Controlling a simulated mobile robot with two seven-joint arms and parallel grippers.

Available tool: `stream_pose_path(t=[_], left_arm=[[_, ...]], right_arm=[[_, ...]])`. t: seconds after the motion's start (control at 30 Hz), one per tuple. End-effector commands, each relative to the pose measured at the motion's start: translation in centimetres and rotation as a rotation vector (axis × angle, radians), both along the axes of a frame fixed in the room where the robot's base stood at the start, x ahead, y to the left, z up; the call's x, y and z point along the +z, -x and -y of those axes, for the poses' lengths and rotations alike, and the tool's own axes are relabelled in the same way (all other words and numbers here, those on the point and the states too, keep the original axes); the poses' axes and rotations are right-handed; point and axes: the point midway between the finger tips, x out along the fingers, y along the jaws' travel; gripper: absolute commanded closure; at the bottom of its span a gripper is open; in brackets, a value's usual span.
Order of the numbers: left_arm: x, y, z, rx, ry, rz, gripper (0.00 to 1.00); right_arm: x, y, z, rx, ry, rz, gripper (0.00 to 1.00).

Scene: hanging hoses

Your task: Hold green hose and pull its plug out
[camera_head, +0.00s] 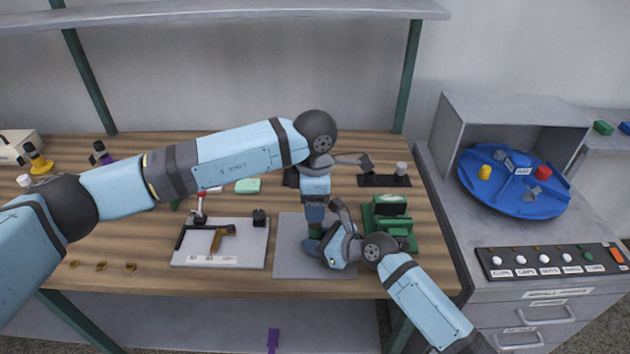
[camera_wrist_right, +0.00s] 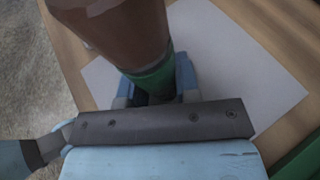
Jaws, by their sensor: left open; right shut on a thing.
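The green hose (camera_wrist_right: 155,80) shows as a short green band between the fingers of my right gripper (camera_wrist_right: 156,92) in the right wrist view. A thick brown cylinder (camera_wrist_right: 115,30) joins it and rises towards the camera; I cannot tell whether this is the plug. In the head view a small patch of green (camera_head: 317,231) shows between my two grippers. My right gripper (camera_head: 322,246) is low over the grey mat and shut on the green hose. My left gripper (camera_head: 315,213) is open, pointing down just above it. The contact point is largely hidden by the grippers.
The grey mat (camera_head: 290,265) lies under my grippers. A white board (camera_head: 250,248) with a brown tool stands to the left, a green block fixture (camera_head: 390,218) close to the right. A blue turntable (camera_head: 515,190) sits on the side cabinet. A shelf (camera_head: 220,12) spans above.

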Motion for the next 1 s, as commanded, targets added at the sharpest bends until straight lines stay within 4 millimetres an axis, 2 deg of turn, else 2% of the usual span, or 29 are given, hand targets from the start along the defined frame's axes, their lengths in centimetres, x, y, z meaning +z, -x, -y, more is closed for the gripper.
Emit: stream_pose_path(t=[0.1,0.23,0.6,0.67,0.83,1.0], left_arm=[[-1.7,0.0,0.0,0.0,0.0,-0.001,0.4],[-2.9,0.0,0.0,-0.001,0.0,0.0,0.4],[-3.4,0.0,0.0,0.0,0.0,0.001,0.4],[-3.4,0.0,0.0,0.0,0.0,0.001,0.51],[-3.4,0.0,0.0,0.0,0.0,0.001,0.9],[-3.4,0.0,0.0,0.0,0.0,0.001,0.93]], right_arm=[[0.0,0.0,0.0,0.0,0.0,0.0,0.93],[0.0,0.0,0.0,0.0,0.0,0.0,0.93],[0.0,0.0,0.0,0.0,0.0,0.0,0.93],[0.0,0.0,0.0,0.0,0.0,0.0,0.93],[0.0,0.0,0.0,0.0,0.0,0.0,0.93],[0.0,0.0,0.0,0.0,0.0,0.0,0.93]])
